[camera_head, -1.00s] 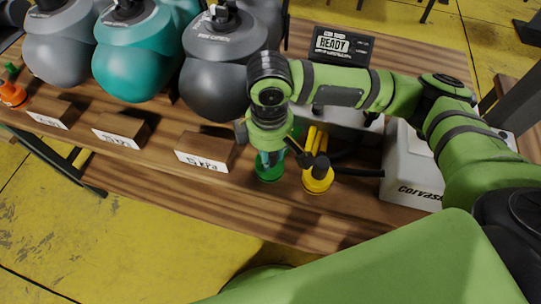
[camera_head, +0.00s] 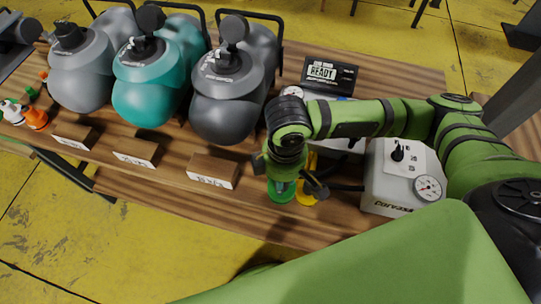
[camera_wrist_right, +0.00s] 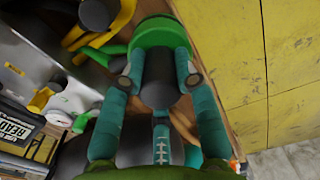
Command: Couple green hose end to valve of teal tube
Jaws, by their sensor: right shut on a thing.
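The teal tube (camera_head: 150,98) stands at the back of the table between two grey tubes. Its dark valve (camera_head: 140,48) is on top, with a round black cap beside it. My right gripper (camera_wrist_right: 158,75) is shut on the green hose end (camera_wrist_right: 160,32), one teal finger on each side of it. In the head view the green hose end (camera_head: 281,197) is low at the table's front, partly hidden by my right gripper (camera_head: 284,180). I cannot tell whether it touches the table. My left gripper is out of view.
A yellow hose end (camera_head: 308,192) stands close beside the green one. A grey pump box with a gauge (camera_head: 405,180) and a READY display (camera_head: 327,75) are to the right and behind. Wooden label blocks (camera_head: 213,170) line the front of the tubes.

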